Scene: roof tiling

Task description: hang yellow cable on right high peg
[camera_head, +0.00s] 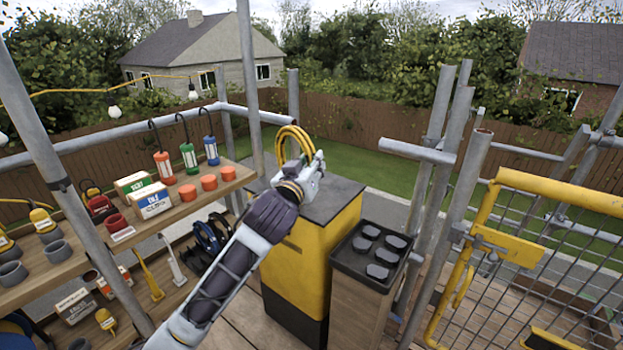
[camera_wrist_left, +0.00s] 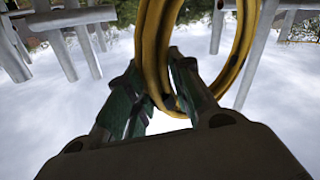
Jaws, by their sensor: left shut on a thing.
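The yellow cable (camera_head: 293,138) is a coiled loop standing up from my left gripper (camera_head: 313,168), above the yellow cabinet. In the left wrist view the cable (camera_wrist_left: 232,62) rises as large rings between the fingers of my left gripper (camera_wrist_left: 160,82), which are shut on its lower part. A short grey tube (camera_head: 415,151) sticks out sideways from the upright scaffold poles to the right of the cable, clearly apart from it. I cannot tell whether this tube is the right high peg. My right gripper is not in view.
A yellow cabinet (camera_head: 318,235) with a dark top stands below the gripper. A dark tray (camera_head: 346,262) with several black pieces sits beside it. Shelves (camera_head: 185,208) with lanterns and boxes are at left. A yellow mesh gate (camera_head: 560,187) is at right.

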